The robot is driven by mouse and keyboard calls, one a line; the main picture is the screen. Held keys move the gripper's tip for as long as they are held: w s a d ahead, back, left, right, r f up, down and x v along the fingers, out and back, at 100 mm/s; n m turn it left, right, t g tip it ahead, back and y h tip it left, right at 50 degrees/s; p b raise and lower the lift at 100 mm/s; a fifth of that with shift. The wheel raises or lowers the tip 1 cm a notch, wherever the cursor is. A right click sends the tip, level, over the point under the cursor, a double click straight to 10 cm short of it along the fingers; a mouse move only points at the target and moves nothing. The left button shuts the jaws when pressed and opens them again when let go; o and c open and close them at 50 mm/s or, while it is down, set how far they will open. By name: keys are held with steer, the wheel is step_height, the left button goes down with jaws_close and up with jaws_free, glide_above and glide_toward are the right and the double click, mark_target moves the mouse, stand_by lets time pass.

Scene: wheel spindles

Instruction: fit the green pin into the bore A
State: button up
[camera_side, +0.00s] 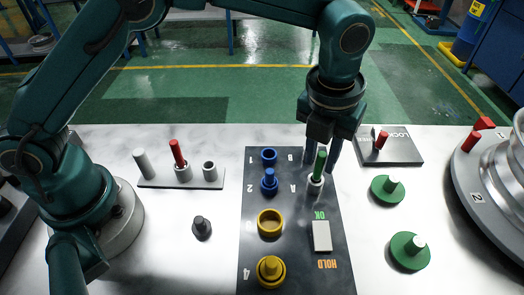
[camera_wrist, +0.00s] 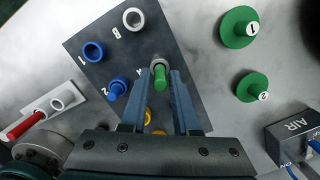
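The green pin (camera_side: 320,165) stands roughly upright with its lower end in the pale ring of bore A (camera_side: 316,184) on the dark plate; how deep it sits is hidden. My gripper (camera_side: 321,166) points down over it, with one finger on each side. In the wrist view, the green pin (camera_wrist: 160,79) shows between the fingertips of my gripper (camera_wrist: 160,73), with a small gap on both sides, so the fingers look open. The rim of bore A (camera_wrist: 159,63) shows just beyond the pin. The letter A is printed beside it.
The dark plate (camera_side: 294,240) also bears blue and yellow parts and a pale switch (camera_side: 321,236). The ring of bore B (camera_wrist: 134,18) is empty. A rack (camera_side: 181,181) with a red pin stands left. Green flanged parts (camera_side: 409,251) and a LOCK block (camera_side: 390,149) stand right.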

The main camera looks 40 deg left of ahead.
steer(key=shift+o, duration=0.5)
step_height(320, 180, up, 7)
steer(key=s+a+r+n+t, duration=0.1)
steer(key=s+a+r+n, duration=0.2)
steer(key=a+n, duration=0.35)
steer(key=s+a+r+n+t, duration=0.1)
steer(key=s+a+r+n, duration=0.25)
steer(key=n, duration=0.55)
steer(key=s+a+f+n+t, duration=0.1)
steer(key=s+a+f+n, duration=0.1)
steer(key=n, duration=0.7)
steer(key=s+a+f+n+t, duration=0.1)
steer(key=s+a+f+n, duration=0.1)
steer(key=s+a+n, duration=0.3)
steer(key=s+n, duration=0.2)
steer(key=n, duration=0.2)
steer(key=shift+s+a+f, duration=0.2)
steer(key=shift+s+f, duration=0.1)
steer(key=shift+f, duration=0.05)
